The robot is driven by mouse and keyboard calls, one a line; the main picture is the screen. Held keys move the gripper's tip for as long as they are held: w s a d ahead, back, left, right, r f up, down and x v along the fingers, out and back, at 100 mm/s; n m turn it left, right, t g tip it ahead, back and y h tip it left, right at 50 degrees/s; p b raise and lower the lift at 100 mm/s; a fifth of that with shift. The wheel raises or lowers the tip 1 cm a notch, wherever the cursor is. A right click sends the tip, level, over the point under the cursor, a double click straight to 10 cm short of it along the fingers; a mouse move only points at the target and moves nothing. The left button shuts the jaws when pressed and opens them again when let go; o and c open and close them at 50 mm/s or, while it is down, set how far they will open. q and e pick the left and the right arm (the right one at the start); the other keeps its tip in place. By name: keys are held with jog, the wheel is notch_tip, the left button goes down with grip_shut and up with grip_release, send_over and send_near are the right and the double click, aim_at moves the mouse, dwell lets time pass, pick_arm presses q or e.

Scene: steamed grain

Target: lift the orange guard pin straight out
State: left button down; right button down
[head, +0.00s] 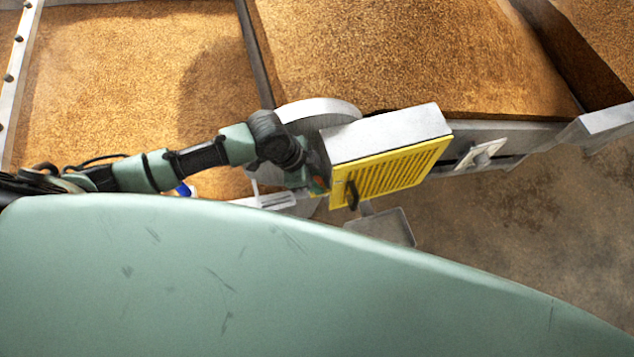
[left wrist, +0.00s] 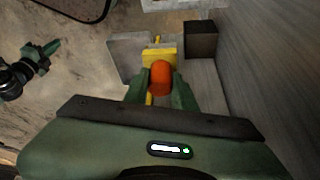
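In the left wrist view the orange guard pin (left wrist: 160,77) shows a rounded orange head in front of a yellow block (left wrist: 159,54). My left gripper (left wrist: 161,82) has one green finger on each side of the head, with no clear gap, so it looks shut on it. The pin's lower part is hidden. In the head view my left gripper (head: 318,182) is at the left end of a grey box with a yellow slotted guard (head: 390,172); only a speck of orange shows there. My right gripper (left wrist: 42,56) is small at the left of the left wrist view, apparently empty with its fingers apart.
A round grey drum (head: 318,109) stands behind my left wrist. A black handle (head: 352,194) sticks out of the guard's front, above a grey plate (head: 384,228). Brown grain beds (head: 400,55) lie behind. Bare floor (head: 510,215) is at the right.

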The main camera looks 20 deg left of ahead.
pick_arm(q)
jog(key=shift+r, duration=0.15)
jog(key=shift+r, duration=0.55)
notch_tip(320, 180, up, 19)
jog(key=shift+f+b, duration=0.15)
jog(key=shift+b, duration=0.25)
